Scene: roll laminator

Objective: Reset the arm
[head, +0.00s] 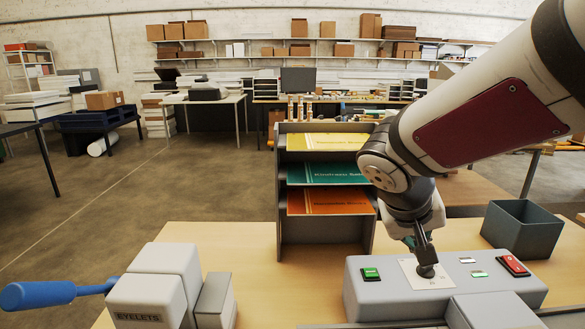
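My arm comes in from the upper right, and my gripper (425,262) points down at the grey laminator's top panel (362,300). Its dark fingertips are at a dark knob or dial (428,270) on a white plate (410,270). They look to touch or nearly touch it. The fingers are small and overlap the knob, so I cannot tell whether they are closed on it. A green button (371,273) is left of the plate, and a red switch (514,265) is at the panel's right end. Small lit displays (478,274) sit between.
A grey shelf unit (283,235) with yellow, teal and orange sheets stands behind the laminator, close to my arm. A dark open bin (522,230) is at the right. An eyelet press (150,290) with a blue handle (38,294) is at the left. Bare wooden tabletop (250,262) lies between.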

